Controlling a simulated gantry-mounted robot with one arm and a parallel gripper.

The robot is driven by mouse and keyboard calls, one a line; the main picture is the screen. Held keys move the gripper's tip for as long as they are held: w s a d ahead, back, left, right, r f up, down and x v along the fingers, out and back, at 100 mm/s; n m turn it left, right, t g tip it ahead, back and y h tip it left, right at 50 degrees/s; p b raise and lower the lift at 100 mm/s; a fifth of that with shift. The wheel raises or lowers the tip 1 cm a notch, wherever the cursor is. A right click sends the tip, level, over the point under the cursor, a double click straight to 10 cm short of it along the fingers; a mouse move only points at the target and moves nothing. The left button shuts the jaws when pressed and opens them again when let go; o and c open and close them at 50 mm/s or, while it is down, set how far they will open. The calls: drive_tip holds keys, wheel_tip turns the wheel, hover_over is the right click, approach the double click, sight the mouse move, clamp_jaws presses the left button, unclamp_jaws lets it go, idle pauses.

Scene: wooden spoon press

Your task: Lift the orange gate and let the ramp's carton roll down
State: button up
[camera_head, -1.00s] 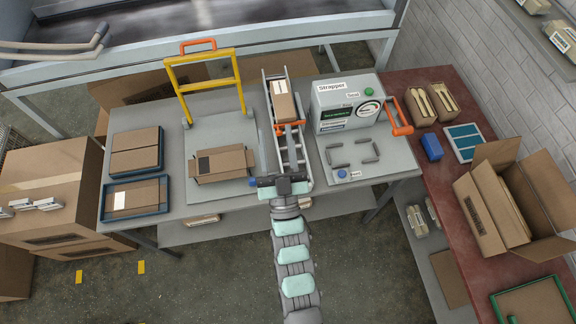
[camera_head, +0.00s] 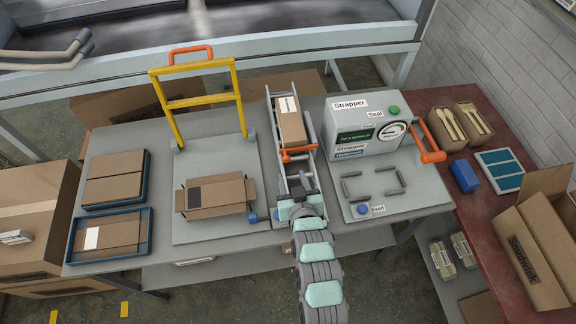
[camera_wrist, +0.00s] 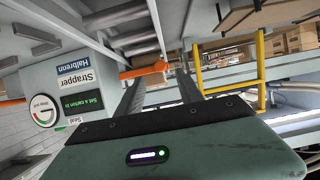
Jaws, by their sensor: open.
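The orange gate (camera_head: 298,152) is a bar with a handle across the ramp (camera_head: 309,180), in front of the carton. The brown carton (camera_head: 290,128), with a white label, rests on the ramp behind the gate. My gripper (camera_head: 298,190) is at the lower end of the ramp, on the near side of the gate and apart from it. In the wrist view my gripper (camera_wrist: 160,80) is open, with two dark fingers spread and nothing held. The orange gate (camera_wrist: 146,71) shows beyond the fingertips there. My wrist hides part of the ramp's lower end.
The strapper (camera_head: 365,130), with an orange lever (camera_head: 432,145), stands close right of the ramp. An open carton (camera_head: 215,195) lies on a grey plate to the left, below a yellow frame (camera_head: 203,104). Blue trays (camera_head: 107,257) with cartons sit at the far left.

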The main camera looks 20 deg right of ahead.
sight(287, 161)
drive_tip(key=x, duration=0.7)
drive_tip(key=shift+w, duration=0.2)
clamp_jaws()
idle(1.2)
